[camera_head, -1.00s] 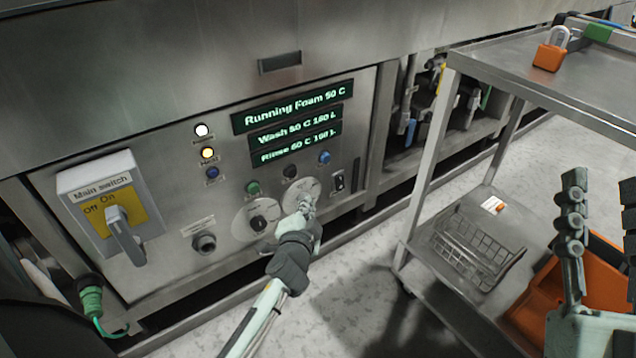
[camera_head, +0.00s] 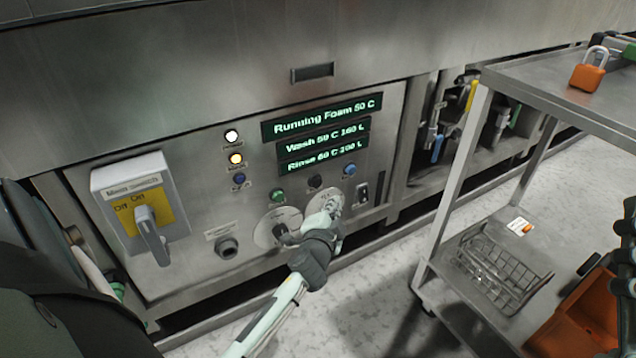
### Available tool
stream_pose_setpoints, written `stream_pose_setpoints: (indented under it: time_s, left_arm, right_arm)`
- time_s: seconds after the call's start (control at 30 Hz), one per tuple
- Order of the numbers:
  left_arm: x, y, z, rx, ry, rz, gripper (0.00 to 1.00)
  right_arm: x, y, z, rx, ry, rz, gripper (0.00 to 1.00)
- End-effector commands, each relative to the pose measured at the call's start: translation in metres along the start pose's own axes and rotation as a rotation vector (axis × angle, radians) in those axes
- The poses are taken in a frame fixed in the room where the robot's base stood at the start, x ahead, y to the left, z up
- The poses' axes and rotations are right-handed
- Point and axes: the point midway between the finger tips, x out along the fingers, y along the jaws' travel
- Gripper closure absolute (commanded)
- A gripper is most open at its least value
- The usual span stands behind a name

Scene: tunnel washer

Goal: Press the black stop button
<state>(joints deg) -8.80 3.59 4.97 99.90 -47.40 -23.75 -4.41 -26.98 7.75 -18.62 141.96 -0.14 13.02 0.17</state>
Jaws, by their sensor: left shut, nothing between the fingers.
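The black button (camera_head: 315,181) is on the steel control panel (camera_head: 190,265), between a green button (camera_head: 277,195) at its left and a blue button (camera_head: 349,169) at its right. My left gripper (camera_head: 333,203) is shut and empty, in front of the panel just below and right of the black button. It covers most of the right dial. I see a gap in the picture between fingertips and black button; the depth is hard to judge. Part of my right gripper (camera_head: 627,235) shows at the right edge, cut off, its jaws unclear.
A main switch (camera_head: 150,230) with a grey lever juts out at the left of the panel. Green-lit displays (camera_head: 325,140) are above the buttons. A steel trolley (camera_head: 478,165) with an orange padlock (camera_head: 588,74), a wire basket (camera_head: 495,270) and an orange bin (camera_head: 585,315) stands at the right.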

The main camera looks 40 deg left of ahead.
Motion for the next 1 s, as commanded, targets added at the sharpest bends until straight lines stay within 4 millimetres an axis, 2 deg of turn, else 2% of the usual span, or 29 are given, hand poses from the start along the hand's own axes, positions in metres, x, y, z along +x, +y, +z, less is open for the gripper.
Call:
stream_pose_setpoints:
  time_s: [0.2, 0.4, 1.0]
  left_arm:
    - [0.022, -0.017, 0.015, 0.002, 0.001, -0.001, 1.00]
    - [0.033, -0.024, 0.024, 0.002, 0.000, 0.000, 1.00]
    - [0.036, -0.026, 0.026, 0.000, 0.000, 0.000, 1.00]
  right_arm:
    - [0.000, -0.001, 0.006, 0.003, -0.048, -0.001, 0.60]
    - [0.000, -0.002, 0.012, 0.005, -0.083, -0.001, 0.60]
    - [-0.001, -0.002, 0.014, 0.006, -0.093, -0.001, 0.60]
